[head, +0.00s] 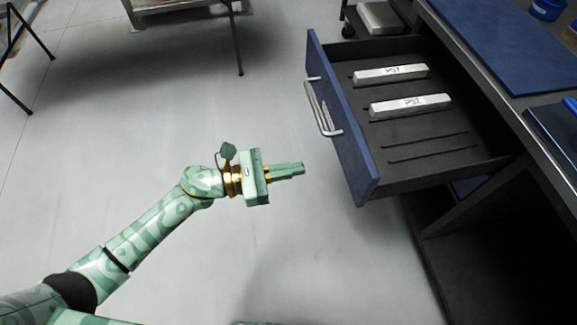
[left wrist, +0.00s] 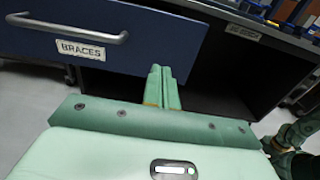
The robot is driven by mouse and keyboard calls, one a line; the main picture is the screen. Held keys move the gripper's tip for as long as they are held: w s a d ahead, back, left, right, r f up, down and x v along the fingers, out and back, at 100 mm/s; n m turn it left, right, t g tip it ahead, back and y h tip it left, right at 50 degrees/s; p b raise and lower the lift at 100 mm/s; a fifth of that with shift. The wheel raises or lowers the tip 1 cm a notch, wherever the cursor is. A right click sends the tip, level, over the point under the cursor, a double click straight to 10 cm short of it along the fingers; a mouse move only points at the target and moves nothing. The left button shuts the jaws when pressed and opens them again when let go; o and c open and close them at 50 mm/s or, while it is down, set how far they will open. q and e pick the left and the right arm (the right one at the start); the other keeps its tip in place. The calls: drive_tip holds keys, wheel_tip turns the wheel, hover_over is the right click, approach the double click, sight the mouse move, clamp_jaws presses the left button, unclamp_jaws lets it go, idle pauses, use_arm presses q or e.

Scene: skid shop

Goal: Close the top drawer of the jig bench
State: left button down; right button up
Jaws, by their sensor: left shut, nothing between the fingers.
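The top drawer (head: 342,120) of the jig bench (head: 490,70) stands pulled out, with a blue front and a silver bar handle (head: 322,108). Its front also shows in the left wrist view (left wrist: 150,40), with a label reading BRACES (left wrist: 80,50). Inside lie two pale bars (head: 410,105) marked with text, and dark slots. My left gripper (head: 302,168) is shut and empty, to the left of the drawer front near its lower end, apart from it in the head view. In the left wrist view its fingers (left wrist: 162,85) point toward the drawer front's lower right part.
The bench top carries a blue mat (head: 510,40) and a blue container (head: 547,8). An open dark space lies under the drawer. A table (head: 180,5) with thin legs stands at the back left. The grey floor (head: 130,120) left of the drawer is clear.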

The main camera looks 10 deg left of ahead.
sight(352, 158)
use_arm(q)
drive_tip(key=b+x, duration=0.1)
drive_tip(key=x, duration=0.9)
drive_tip(key=shift+w+d+f, duration=0.1)
use_arm(e)
drive_tip(key=shift+w+d+f, duration=0.4)
drive_tip(key=shift+f, duration=0.1)
drive_tip(key=shift+d, duration=0.1)
